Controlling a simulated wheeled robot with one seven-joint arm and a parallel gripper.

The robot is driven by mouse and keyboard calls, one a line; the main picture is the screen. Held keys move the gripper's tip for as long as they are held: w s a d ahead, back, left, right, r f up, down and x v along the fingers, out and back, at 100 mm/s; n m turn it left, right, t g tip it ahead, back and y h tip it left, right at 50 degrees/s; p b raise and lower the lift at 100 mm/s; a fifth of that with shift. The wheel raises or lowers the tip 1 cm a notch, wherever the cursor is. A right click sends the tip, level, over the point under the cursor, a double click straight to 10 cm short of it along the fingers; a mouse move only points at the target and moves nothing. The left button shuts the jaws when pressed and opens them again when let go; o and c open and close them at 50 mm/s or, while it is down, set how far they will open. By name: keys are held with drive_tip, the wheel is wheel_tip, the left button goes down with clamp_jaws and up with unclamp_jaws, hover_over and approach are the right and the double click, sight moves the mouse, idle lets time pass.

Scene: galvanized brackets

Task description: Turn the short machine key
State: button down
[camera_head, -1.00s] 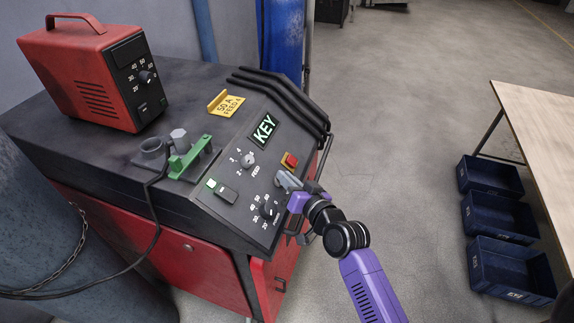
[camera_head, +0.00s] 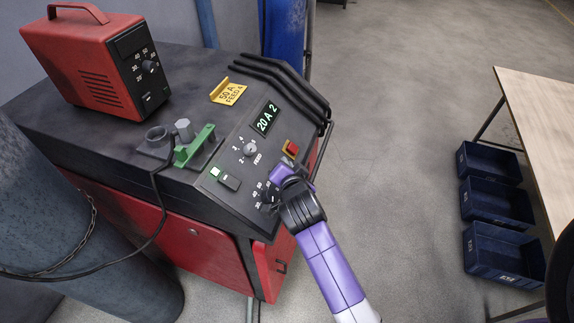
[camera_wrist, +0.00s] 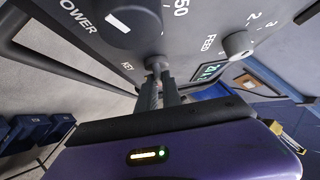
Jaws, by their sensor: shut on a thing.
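The short key (camera_wrist: 156,64) sits in the sloped panel at the label KEY in the wrist view. My gripper's two grey fingers (camera_wrist: 158,84) reach up to it and are shut on it. In the head view my purple gripper (camera_head: 282,176) is at the lower right of the panel (camera_head: 226,201) and hides the key. The panel's display (camera_head: 267,117) is lit and reads 20 A 2.
A feed knob (camera_head: 250,148), a red button (camera_head: 291,148) and a partly covered power knob (camera_head: 268,196) are close by. Black handles (camera_head: 290,92) edge the panel. Blue bins (camera_head: 497,202) stand right.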

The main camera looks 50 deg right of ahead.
drive_tip(key=shift+a+m+g, duration=0.15)
drive_tip(key=shift+m+g, duration=0.25)
drive_tip(key=c, duration=1.5)
unclamp_jaws()
drive_tip(key=b+v, duration=0.1)
drive_tip(key=v, duration=0.6)
drive_tip(key=shift+s+a+r+b, duration=0.1)
drive_tip(key=shift+s+a+b, duration=0.15)
drive_tip(key=shift+b, duration=0.15)
